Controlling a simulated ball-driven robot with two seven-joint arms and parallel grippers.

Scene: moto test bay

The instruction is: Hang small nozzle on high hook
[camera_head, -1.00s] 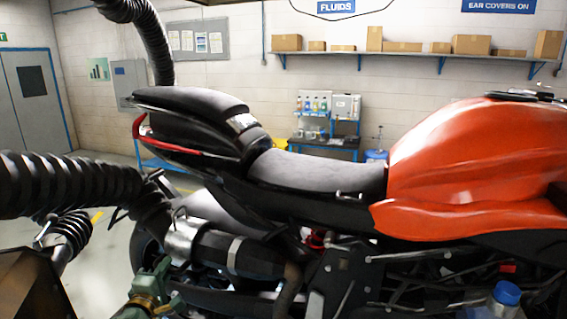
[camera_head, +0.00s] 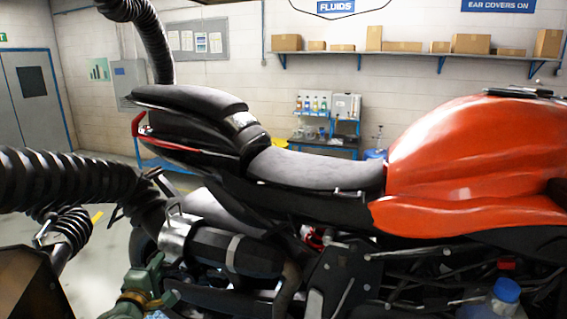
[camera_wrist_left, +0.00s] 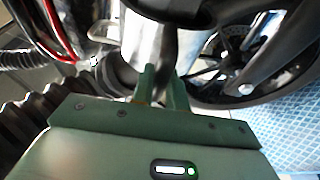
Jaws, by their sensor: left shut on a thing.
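The silver nozzle (camera_head: 174,238) sits at the end of a thick black ribbed hose (camera_head: 75,182), at the tail end of the motorcycle's dark exhaust muffler (camera_head: 212,250). A wire loop stands on its top. My left gripper (camera_head: 148,288), green, is just below and left of the nozzle. In the left wrist view the left fingers (camera_wrist_left: 162,90) are shut on a dark part beside a silver cylinder (camera_wrist_left: 143,45), which looks like the nozzle; the grip itself is partly hidden. I cannot make out a high hook. My right gripper is not in view.
The motorcycle, with black seat (camera_head: 315,172) and orange tank (camera_head: 475,165), fills the middle and right. Another black hose (camera_head: 150,35) hangs at the upper left. A blue-capped bottle (camera_head: 507,291) stands at the lower right. A shelf with boxes (camera_head: 400,58) is on the far wall.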

